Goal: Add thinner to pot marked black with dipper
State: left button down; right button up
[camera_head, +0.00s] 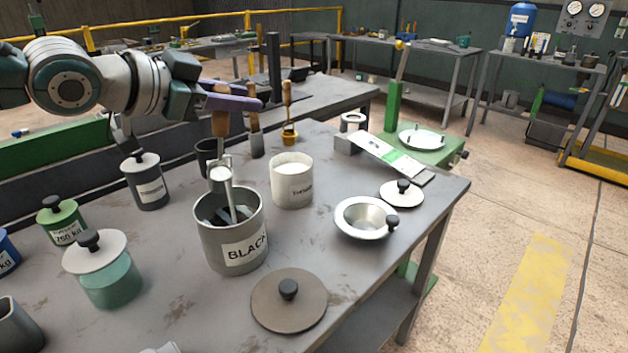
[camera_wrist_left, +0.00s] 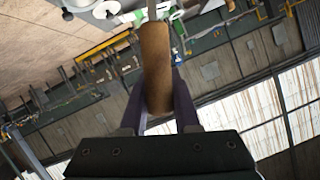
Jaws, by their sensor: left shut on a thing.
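My left gripper (camera_head: 232,103) is shut on the wooden handle of the dipper (camera_head: 220,123); the handle also shows between the fingers in the left wrist view (camera_wrist_left: 156,70). A small metal cup with pale content hangs below the handle, at the back rim of the open grey pot marked BLACK (camera_head: 230,257). A thin metal rod slants down into this pot; I cannot tell whether it belongs to the dipper. Dark material shows inside. My right gripper is not in view.
A brown lid (camera_head: 289,312) lies in front of the black pot. A metal dish (camera_head: 352,221) and a white lid (camera_head: 395,196) lie to the right. Lidded pots, green (camera_head: 62,222), teal (camera_head: 110,288) and grey (camera_head: 149,188), stand left. A brush (camera_head: 288,110) stands behind.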

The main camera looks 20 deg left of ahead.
pick_arm(q)
jog(key=p, duration=0.1)
jog(key=s+d+p, duration=0.1)
jog(key=shift+f+m+p, duration=0.3)
jog(key=shift+p, duration=0.1)
dwell(0.6)
jog(key=shift+s+d+f+m+t+y+p, duration=0.2)
jog(key=shift+d+m+y+p, duration=0.1)
jog(key=shift+d+p, duration=0.1)
jog(key=shift+s+d+f+m+t+y+p, duration=0.2)
jog(key=shift+d+m+p, duration=0.1)
jog(key=shift+d+p, duration=0.1)
